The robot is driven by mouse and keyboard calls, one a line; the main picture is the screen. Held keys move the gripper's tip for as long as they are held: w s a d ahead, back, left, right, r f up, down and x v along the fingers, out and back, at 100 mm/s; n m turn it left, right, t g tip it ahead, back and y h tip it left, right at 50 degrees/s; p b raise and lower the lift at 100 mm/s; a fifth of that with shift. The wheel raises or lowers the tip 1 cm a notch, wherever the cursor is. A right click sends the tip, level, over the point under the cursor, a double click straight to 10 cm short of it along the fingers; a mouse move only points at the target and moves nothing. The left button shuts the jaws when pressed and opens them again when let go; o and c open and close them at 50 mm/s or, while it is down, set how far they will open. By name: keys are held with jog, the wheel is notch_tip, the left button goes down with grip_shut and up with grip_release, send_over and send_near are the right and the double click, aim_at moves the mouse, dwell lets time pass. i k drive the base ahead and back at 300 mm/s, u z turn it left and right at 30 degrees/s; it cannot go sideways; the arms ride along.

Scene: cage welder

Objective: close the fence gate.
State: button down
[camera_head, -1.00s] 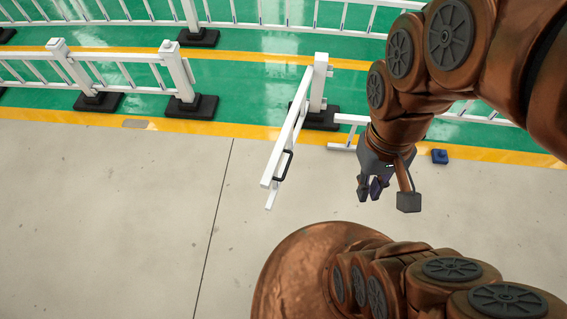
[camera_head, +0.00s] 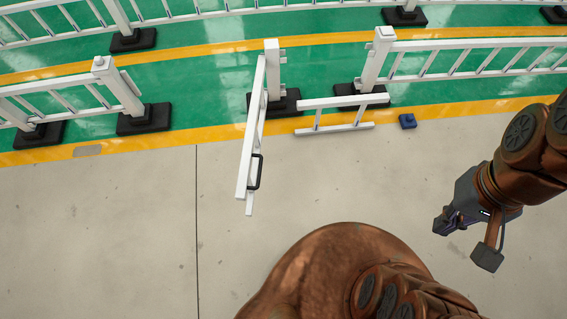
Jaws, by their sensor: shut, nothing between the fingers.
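The white fence gate (camera_head: 246,165) stands swung out from its hinge post (camera_head: 272,68) toward me, over the grey floor. A dark handle (camera_head: 256,171) sits on its right side near the free end. To the left, across a gap, is the white fence post (camera_head: 118,86) on a black base. My gripper (camera_head: 440,226) is at the right, shut and empty, well apart from the gate. Part of the gripper is hidden by its own links.
A low white rail piece (camera_head: 335,112) stands right of the hinge post, and a small blue block (camera_head: 407,121) lies on the floor near it. More fence with black bases (camera_head: 145,118) runs behind. Grey floor between gate and gripper is clear.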

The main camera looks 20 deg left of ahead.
aim_at(253, 135)
jog(key=z, duration=0.25)
jog(key=k, duration=1.05)
jog(key=u, duration=2.05)
jog(key=i, duration=0.5)
